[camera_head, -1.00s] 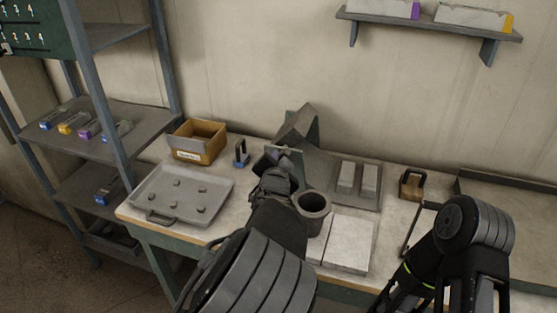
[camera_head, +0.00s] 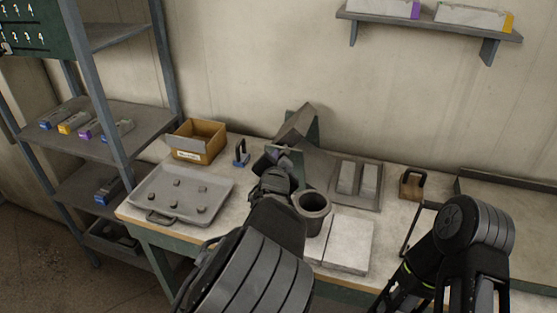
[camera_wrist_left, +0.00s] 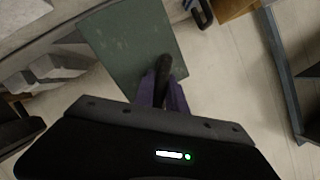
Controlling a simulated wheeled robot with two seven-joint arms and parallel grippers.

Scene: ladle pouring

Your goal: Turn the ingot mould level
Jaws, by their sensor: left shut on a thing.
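In the left wrist view, the purple-sided fingers (camera_wrist_left: 168,92) are closed on a dark handle (camera_wrist_left: 163,68) in front of the green plate. The handle's joint with the mould is hidden. My right arm comes in at the lower right, but its gripper does not show.
A grey crucible (camera_head: 312,203) stands close to the right of my left forearm. Pale slabs (camera_head: 347,245) lie beside it. A tray with two light bars (camera_head: 342,200) is behind. A flat tray (camera_head: 160,191) and cardboard box (camera_head: 198,141) are at the left.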

